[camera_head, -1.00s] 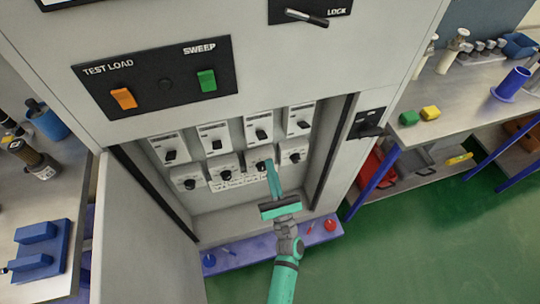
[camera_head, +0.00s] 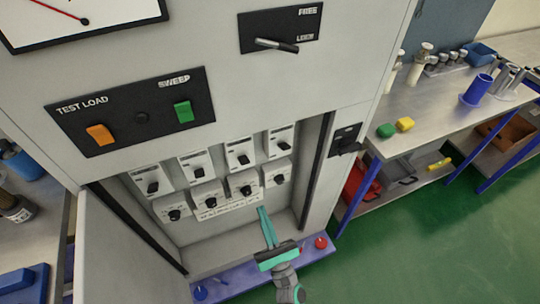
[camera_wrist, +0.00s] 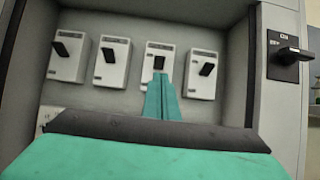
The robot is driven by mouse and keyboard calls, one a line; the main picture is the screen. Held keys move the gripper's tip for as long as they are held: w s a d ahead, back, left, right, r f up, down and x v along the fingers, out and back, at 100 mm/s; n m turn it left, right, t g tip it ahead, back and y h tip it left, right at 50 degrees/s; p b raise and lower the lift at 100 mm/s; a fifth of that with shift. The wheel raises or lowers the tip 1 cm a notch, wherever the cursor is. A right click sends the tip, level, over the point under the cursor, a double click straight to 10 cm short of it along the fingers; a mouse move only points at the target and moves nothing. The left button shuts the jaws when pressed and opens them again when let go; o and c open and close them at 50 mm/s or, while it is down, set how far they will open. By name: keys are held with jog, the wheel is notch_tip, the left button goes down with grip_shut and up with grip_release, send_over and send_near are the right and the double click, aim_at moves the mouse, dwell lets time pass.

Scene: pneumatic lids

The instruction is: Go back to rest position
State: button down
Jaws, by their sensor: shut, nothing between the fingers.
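My gripper (camera_head: 263,214) is teal, with its thin fingers shut together and nothing held. In the head view it is in front of the open cabinet recess (camera_head: 215,240), below the rows of switches and apart from them. In the wrist view my gripper (camera_wrist: 162,84) points toward a row of white breaker switches with black levers. Its fingertips overlap the lower part of one breaker (camera_wrist: 158,58) there; I cannot tell the gap between them from that view alone.
The cabinet door (camera_head: 125,250) stands open at left. A blue ledge (camera_head: 240,277) with a red knob (camera_head: 320,242) runs along the cabinet's foot. A workbench (camera_head: 430,110) stands at right with yellow and green blocks. Green floor (camera_head: 430,240) is free at lower right.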

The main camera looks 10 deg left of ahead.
jog(key=s+d+n+g+h, duration=0.2)
jog(key=s+n+h, duration=0.4)
jog(key=s+n, duration=0.7)
jog(key=s+d+n+g+h, duration=0.3)
jog(key=s+n, duration=1)
jog(key=n, duration=0.5)
jog(key=d+r+h, duration=0.1)
jog(key=h, duration=0.1)
jog(key=shift+d+n+g+h, duration=0.3)
jog(key=shift+d+h, duration=0.1)
jog(key=c, duration=2.3)
grip_release()
jog(key=shift+s+m, duration=0.35)
jog(key=shift+m, duration=0.15)
jog(key=o, duration=0.8)
jog(key=shift+s+r+g, duration=0.1)
jog(key=shift+s+g, duration=0.05)
jog(key=shift+g, duration=0.15)
jog(key=shift+c, duration=1.3)
jog(key=shift+a, duration=0.1)
